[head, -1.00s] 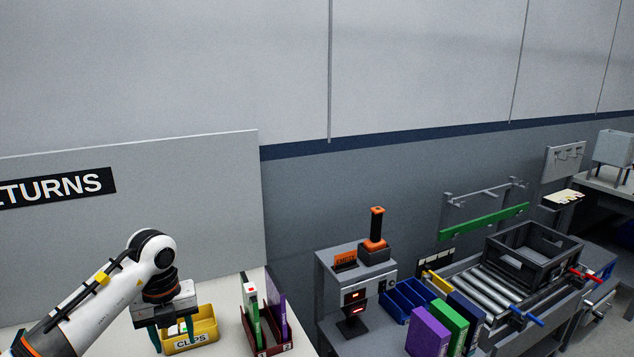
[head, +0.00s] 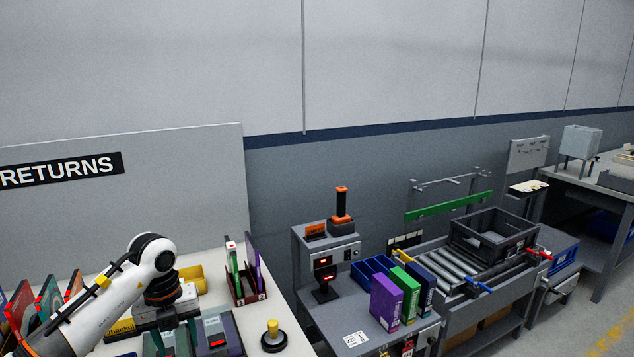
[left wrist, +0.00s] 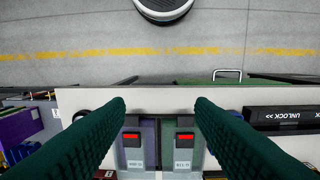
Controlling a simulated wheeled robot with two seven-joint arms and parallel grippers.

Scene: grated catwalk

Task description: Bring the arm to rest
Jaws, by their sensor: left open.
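My left arm comes in from the left in the head view, bent, with its left gripper (head: 175,338) pointing down over the near part of the white table (head: 262,312). The jaws are open. In the left wrist view the two dark green fingers (left wrist: 160,112) stand wide apart with nothing held between them. Two flat devices with red displays, one purple-grey (left wrist: 146,130) and one green (left wrist: 170,130), show beyond and between the fingers. In the head view the purple-grey device (head: 228,328) lies just right of the gripper. My right gripper does not show.
A yellow bin (head: 192,277) stands behind the gripper, partly hidden. A dark red file rack (head: 245,290) and a yellow-knobbed black round object (head: 273,335) are to the right. Upright binders (head: 48,298) stand at left.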

